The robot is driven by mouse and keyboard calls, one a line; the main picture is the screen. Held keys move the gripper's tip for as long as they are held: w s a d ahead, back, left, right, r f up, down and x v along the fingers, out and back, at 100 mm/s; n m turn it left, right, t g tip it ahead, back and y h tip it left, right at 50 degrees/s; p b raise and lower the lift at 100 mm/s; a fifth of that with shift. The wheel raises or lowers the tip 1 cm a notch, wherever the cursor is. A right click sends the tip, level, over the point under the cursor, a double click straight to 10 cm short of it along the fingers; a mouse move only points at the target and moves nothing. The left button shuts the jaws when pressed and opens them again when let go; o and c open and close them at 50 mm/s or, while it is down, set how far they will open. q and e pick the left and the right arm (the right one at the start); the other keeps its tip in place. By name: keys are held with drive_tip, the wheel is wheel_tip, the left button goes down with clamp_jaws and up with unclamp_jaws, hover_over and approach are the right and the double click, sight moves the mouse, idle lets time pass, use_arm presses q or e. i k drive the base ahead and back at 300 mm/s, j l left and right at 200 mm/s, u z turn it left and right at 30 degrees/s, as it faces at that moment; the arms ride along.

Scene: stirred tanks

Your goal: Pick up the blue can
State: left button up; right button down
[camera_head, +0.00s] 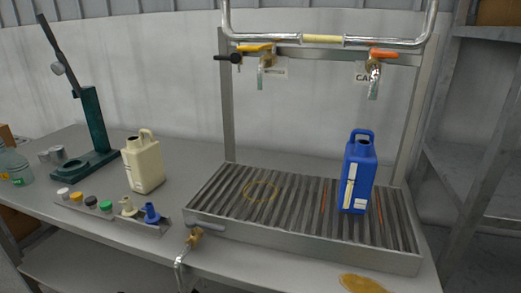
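The blue can (357,176) stands upright on the right part of a ribbed metal drain tray (232,226). It has a loop handle on top and pale labels on its front and left side. Nothing is touching it apart from the tray. Neither of my grippers can be made out in the head view.
Taps with a yellow lever (255,48) and an orange lever (384,54) hang above the tray. A cream can (143,164), a rack of caps (150,229) and a green stand (93,125) are left. A drain tap (194,237) sticks out in front. Shelving (485,150) stands right.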

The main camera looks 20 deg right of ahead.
sight(360, 163)
drive_tip(key=z, duration=1.35)
